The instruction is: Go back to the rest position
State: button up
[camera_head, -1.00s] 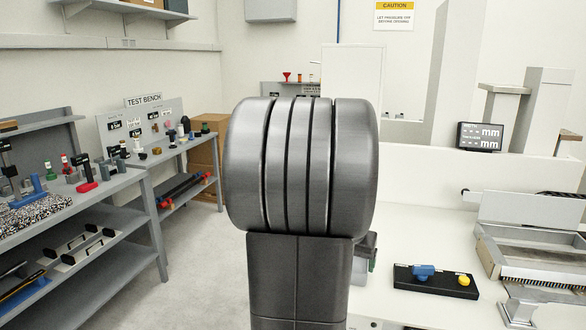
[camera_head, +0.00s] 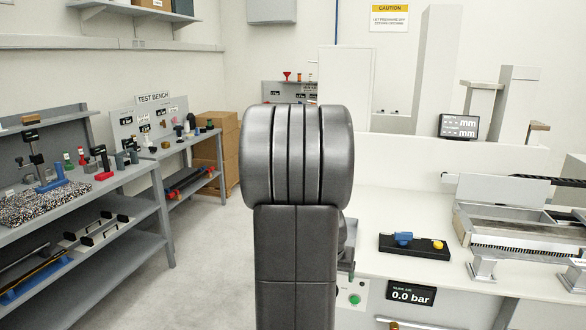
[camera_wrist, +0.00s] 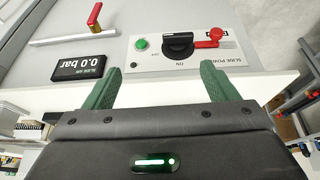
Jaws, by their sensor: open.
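My gripper (camera_wrist: 163,90) shows in the wrist view with its two green fingers spread apart and nothing between them. Beyond the fingertips is the front panel of the machine, with a green button (camera_wrist: 141,44), a black rotary knob (camera_wrist: 178,44) and a red lever (camera_wrist: 211,38). The fingers look apart from these controls.
Grey shelves (camera_head: 120,245) stand left. Floor (camera_head: 212,270) between is clear.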

jog(key=w+a+f+n, duration=0.1)
jog(key=a+f, duration=0.4)
jog(key=f, duration=0.2)
jog(key=shift+n+y, duration=0.3)
jog(key=shift+d, duration=0.1)
